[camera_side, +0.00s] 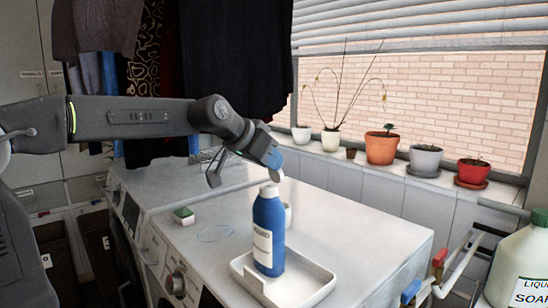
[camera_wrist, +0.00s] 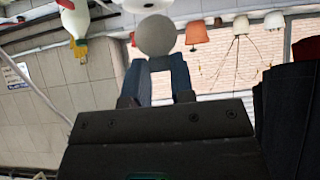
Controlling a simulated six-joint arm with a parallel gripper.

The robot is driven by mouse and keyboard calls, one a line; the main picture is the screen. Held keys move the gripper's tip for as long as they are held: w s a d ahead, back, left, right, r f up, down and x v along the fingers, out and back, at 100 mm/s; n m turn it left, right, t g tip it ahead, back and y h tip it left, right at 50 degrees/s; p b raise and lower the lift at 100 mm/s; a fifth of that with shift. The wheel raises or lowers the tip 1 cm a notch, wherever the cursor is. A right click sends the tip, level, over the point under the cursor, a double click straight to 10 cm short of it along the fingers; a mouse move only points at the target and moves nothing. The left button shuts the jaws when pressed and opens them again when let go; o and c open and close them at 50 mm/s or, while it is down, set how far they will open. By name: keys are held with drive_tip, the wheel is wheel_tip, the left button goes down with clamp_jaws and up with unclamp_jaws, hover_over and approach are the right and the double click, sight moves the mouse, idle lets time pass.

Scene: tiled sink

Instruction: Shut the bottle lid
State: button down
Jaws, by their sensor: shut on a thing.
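A blue bottle (camera_side: 268,234) with a white neck and a pale label stands upright in a white tray (camera_side: 308,286) on the white worktop. My gripper (camera_side: 274,160) is above the bottle, tilted downward. In the wrist view, the lid shows as a round grey disc (camera_wrist: 155,35) at the tips of my gripper's fingers (camera_wrist: 160,72). The bottle cannot be made out clearly there.
A small white cup (camera_side: 287,214) stands partly hidden behind the bottle. A green and white sponge (camera_side: 184,215) lies at the left. Potted plants (camera_side: 381,148) line the windowsill. A liquid soap jug (camera_side: 520,262) and pipes are at the right. The worktop right of the bottle is clear.

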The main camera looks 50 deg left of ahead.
drive_tip(key=shift+s+f+t, duration=0.2)
drive_tip(key=shift+s+t, duration=0.25)
drive_tip(key=shift+t, duration=0.45)
drive_tip(key=c, duration=1)
unclamp_jaws()
drive_tip(key=shift+o, duration=0.2)
drive_tip(key=shift+s, duration=0.1)
drive_tip(key=v, duration=1.3)
drive_tip(key=shift+s, duration=0.4)
drive_tip(key=shift+r, duration=0.1)
